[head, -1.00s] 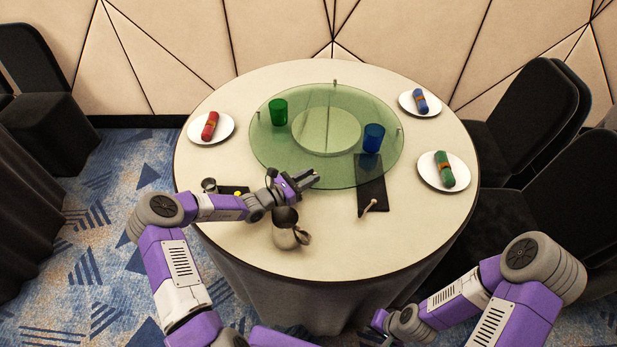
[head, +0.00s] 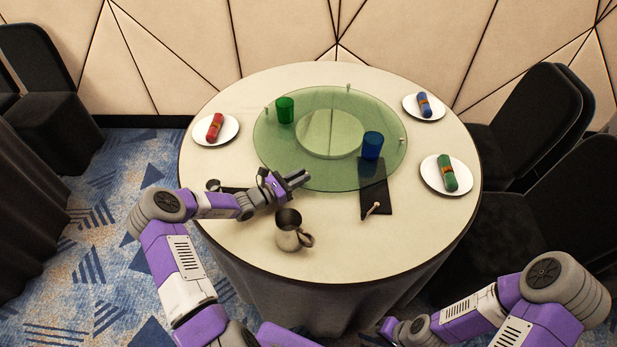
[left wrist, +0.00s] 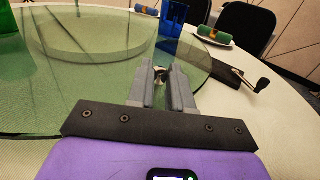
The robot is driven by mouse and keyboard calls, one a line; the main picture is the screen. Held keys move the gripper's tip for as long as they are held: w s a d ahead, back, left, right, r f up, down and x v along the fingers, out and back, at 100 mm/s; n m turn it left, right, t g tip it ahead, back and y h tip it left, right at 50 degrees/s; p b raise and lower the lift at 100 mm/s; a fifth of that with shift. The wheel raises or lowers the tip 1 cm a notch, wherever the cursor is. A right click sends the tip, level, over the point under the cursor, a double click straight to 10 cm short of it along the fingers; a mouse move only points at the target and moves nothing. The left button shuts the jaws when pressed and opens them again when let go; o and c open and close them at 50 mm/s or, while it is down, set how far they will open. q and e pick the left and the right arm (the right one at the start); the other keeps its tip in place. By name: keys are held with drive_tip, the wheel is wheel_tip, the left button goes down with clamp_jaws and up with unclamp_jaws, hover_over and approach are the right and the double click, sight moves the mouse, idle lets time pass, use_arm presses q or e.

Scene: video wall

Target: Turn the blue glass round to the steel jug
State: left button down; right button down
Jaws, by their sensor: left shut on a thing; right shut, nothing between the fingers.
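The blue glass (head: 372,146) stands upright on the right side of the green glass turntable (head: 280,160); it also shows in the left wrist view (left wrist: 170,28). The steel jug (head: 290,236) stands on the tablecloth at the near side, off the turntable, its handle to the right. My left gripper (head: 304,178) is above the near rim of the turntable, behind the jug. In the left wrist view its fingers are shut on a small rim peg (left wrist: 158,73), mostly hidden between them. My right gripper (head: 385,325) is shut and empty, low beyond the table's near right edge.
A green glass (head: 285,110) stands on the turntable's far left. White plates with red (head: 215,127), blue (head: 424,104) and green (head: 447,173) rolled napkins lie around it. The near tablecloth right of the jug is clear.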

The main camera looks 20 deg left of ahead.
use_arm(q)
drive_tip(key=c, duration=1)
unclamp_jaws()
drive_tip(key=shift+w, duration=0.15)
drive_tip(key=shift+c, duration=0.2)
drive_tip(key=p+v, duration=0.1)
drive_tip(key=v, duration=0.5)
drive_tip(key=shift+s+a, duration=0.15)
drive_tip(key=shift+s, duration=0.2)
drive_tip(key=shift+s+a, duration=0.2)
drive_tip(key=shift+s, duration=0.2)
drive_tip(key=shift+c, duration=0.3)
